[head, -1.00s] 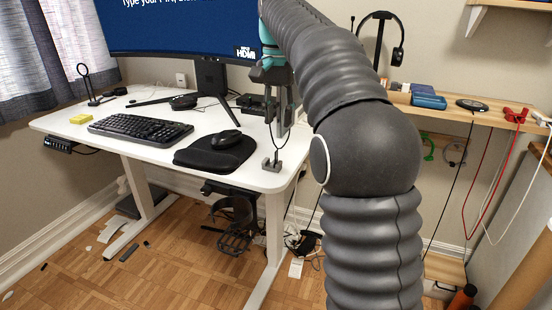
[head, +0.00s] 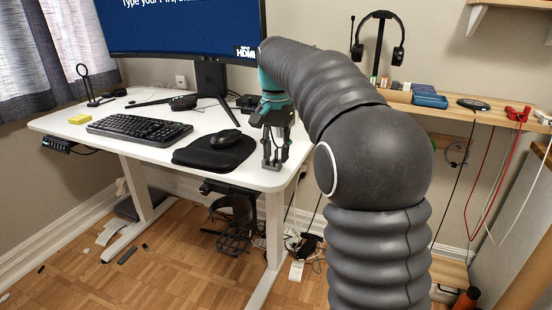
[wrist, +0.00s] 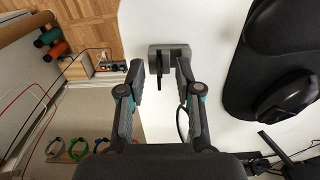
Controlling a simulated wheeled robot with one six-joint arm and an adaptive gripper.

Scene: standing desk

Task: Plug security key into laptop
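My gripper (head: 275,160) points down over the front right corner of the white desk. In the wrist view my gripper (wrist: 160,80) is open, its two fingers apart. A small grey block (wrist: 163,51) with a dark upright piece (wrist: 172,68) sits on the desk at the fingertips. The dark piece stands between the fingers, nearer the right one, and I cannot tell if it is the security key. A dark cable (wrist: 181,122) curves beside the right finger. In the head view my gripper mostly covers the block. I cannot make out a laptop in either current view.
A mouse (head: 226,138) on a black pad (head: 205,153) lies left of my gripper. A keyboard (head: 139,129) is farther left and a large monitor (head: 180,25) stands behind. A wooden shelf (head: 455,112) with small items is at the right. The desk edge (head: 250,187) is close in front.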

